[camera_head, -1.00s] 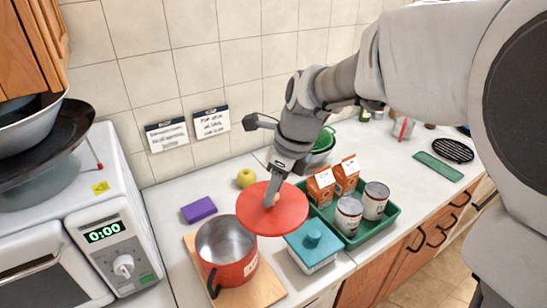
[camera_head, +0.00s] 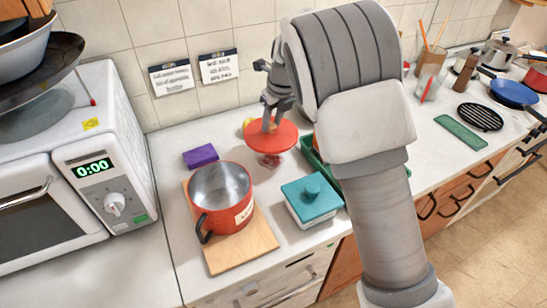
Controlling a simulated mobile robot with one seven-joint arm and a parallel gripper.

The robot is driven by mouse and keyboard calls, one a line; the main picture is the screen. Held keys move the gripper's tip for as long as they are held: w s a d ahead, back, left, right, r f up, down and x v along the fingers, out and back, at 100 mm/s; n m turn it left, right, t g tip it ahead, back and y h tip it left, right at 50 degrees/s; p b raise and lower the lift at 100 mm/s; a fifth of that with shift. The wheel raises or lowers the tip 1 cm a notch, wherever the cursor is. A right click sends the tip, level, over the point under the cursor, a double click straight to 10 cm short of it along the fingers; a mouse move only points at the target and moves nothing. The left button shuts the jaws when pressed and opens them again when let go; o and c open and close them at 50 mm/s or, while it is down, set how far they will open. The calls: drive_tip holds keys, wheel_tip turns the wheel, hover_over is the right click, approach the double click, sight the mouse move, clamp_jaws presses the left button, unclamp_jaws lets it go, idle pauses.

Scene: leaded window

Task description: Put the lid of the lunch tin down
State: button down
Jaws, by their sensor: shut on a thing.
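My gripper (camera_head: 270,121) is shut on the knob of a round red lid (camera_head: 274,138). The lid is about level, above the counter, behind and right of an open red pot (camera_head: 221,196). The pot is empty, has a dark handle and a white label, and stands on a wooden board (camera_head: 250,250). A white tin with a teal knobbed lid (camera_head: 311,198) stands right of the pot, its lid on. I cannot tell from the label which is called the lunch tin.
A purple sponge (camera_head: 201,156) lies behind the pot, and a yellow fruit (camera_head: 248,124) is partly hidden by the lid. A green tray (camera_head: 313,158) is mostly behind my arm. A microwave (camera_head: 98,160) stands at the left.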

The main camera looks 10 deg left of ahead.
sight(279, 139)
wheel_tip(279, 139, down, 10)
drive_tip(key=shift+r, duration=0.1)
idle(0.4)
drive_tip(key=shift+f, duration=0.25)
drive_tip(key=c, duration=0.5)
unclamp_jaws()
drive_tip(key=shift+r, duration=0.2)
drive_tip(key=v, duration=1.2)
drive_tip(key=shift+r, duration=0.15)
